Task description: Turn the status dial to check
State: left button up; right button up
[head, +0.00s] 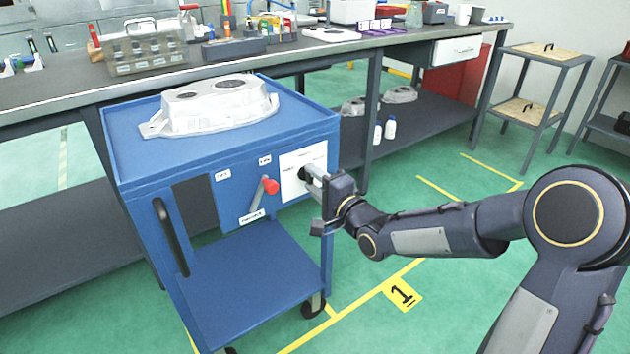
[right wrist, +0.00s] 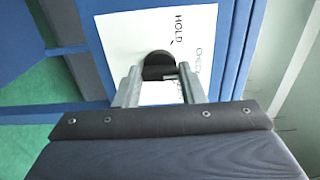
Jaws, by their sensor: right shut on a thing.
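The status dial is a black round knob on a white label plate (head: 292,184) on the front of the blue cart. In the right wrist view the dial (right wrist: 158,64) sits between the fingers of my right gripper (right wrist: 157,78). The word HOLD shows above it on the plate (right wrist: 125,35), and a partly cut-off word starting with CHEC shows to its right. In the head view my right gripper (head: 312,178) reaches the plate from the right and is shut on the dial, covering part of it. Which word the dial points at is hard to tell. My left gripper is out of view.
The blue cart (head: 225,165) carries an aluminium casting (head: 215,118) on top. A red-knobbed lever (head: 270,186) stands left of the plate. A long workbench (head: 330,52) with tools and racks runs behind. The green floor right of the cart is open.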

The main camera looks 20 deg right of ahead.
jog(key=o, duration=1)
jog(key=shift+s, duration=0.1)
jog(key=p+v, duration=0.2)
jog(key=v, duration=0.5)
jog(key=shift+s+d, duration=0.15)
jog(key=shift+s, duration=0.15)
